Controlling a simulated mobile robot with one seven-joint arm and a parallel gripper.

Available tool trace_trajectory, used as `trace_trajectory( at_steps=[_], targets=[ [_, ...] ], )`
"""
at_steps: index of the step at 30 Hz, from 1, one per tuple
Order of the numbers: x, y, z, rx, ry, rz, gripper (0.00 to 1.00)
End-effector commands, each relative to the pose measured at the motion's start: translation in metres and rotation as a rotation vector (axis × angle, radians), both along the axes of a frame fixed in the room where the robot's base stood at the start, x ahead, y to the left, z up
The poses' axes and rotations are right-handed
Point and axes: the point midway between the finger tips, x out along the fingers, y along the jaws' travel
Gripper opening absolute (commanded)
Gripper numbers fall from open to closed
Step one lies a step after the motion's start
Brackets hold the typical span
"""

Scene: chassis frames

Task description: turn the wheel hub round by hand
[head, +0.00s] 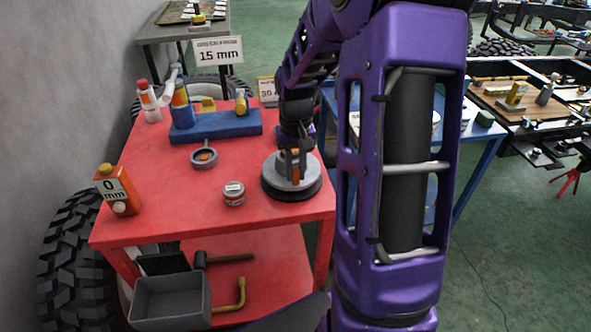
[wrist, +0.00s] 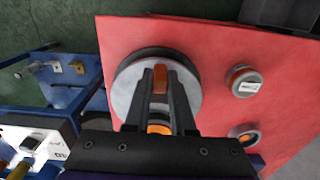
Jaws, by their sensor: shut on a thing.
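The wheel hub (head: 272,182) is a grey disc on a dark round base, near the right edge of the red table. It also shows in the wrist view (wrist: 125,92), under my fingers. My gripper (head: 294,168) reaches down over the hub. In the wrist view, my gripper (wrist: 160,82) has its two dark fingers shut on an orange-brown piece (wrist: 172,72) near the middle of the hub. The fingers hide part of the hub's centre.
A small grey tin (head: 234,195) stands left of the hub on the red table (head: 180,222). A grey ring-shaped part (head: 204,160) lies behind the tin. A blue tray (head: 225,128) with bottles is at the back. An orange can (head: 120,190) stands at the left edge.

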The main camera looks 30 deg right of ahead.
Motion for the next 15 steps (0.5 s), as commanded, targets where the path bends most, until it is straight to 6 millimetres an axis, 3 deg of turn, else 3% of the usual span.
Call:
trace_trajectory(
  at_steps=[15],
  targets=[
    [-0.0014, -0.0072, 0.0028, 0.0, 0.0, 0.11, 0.0]
  ],
)
